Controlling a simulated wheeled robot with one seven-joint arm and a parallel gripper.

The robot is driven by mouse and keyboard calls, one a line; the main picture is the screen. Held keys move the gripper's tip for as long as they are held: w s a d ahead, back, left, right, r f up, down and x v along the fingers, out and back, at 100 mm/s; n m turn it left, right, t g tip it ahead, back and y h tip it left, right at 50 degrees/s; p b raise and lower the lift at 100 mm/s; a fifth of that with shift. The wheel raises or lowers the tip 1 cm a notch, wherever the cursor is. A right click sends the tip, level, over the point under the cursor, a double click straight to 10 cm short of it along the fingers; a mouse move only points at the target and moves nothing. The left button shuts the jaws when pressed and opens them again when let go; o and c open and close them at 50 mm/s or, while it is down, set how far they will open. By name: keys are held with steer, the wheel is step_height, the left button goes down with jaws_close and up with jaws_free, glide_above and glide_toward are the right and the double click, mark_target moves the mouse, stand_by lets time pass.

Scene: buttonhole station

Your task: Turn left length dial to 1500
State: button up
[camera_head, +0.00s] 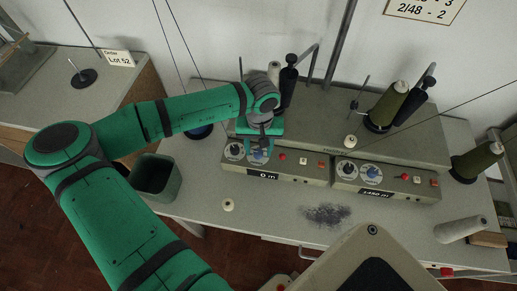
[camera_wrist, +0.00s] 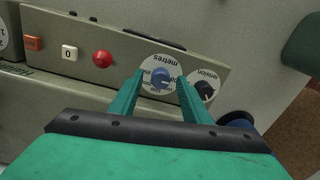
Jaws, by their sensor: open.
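The left length dial is a blue knob (camera_wrist: 162,79) on a white scale disc marked "metres" in the wrist view. In the head view the left dial (camera_head: 258,155) sits on the left winder's front panel, partly hidden by my gripper. The display (camera_head: 268,175) below it reads 0 m. My gripper (camera_wrist: 161,84) is open, its two green fingers reaching to either side of the blue knob. I cannot tell whether they touch it. My gripper (camera_head: 259,141) is just above the panel in the head view.
A black tension knob (camera_wrist: 204,91) is close beside one finger. A red button (camera_wrist: 103,58) and a white key (camera_wrist: 69,52) lie along the panel. The right winder has its own blue dial (camera_head: 371,172) and a display (camera_head: 375,194) reading 1450 m. A green bin (camera_head: 156,178) stands left.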

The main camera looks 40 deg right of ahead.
steer(key=shift+f, duration=0.5)
steer(key=shift+a, duration=0.1)
steer(key=c, duration=1)
steer(key=shift+c, duration=0.2)
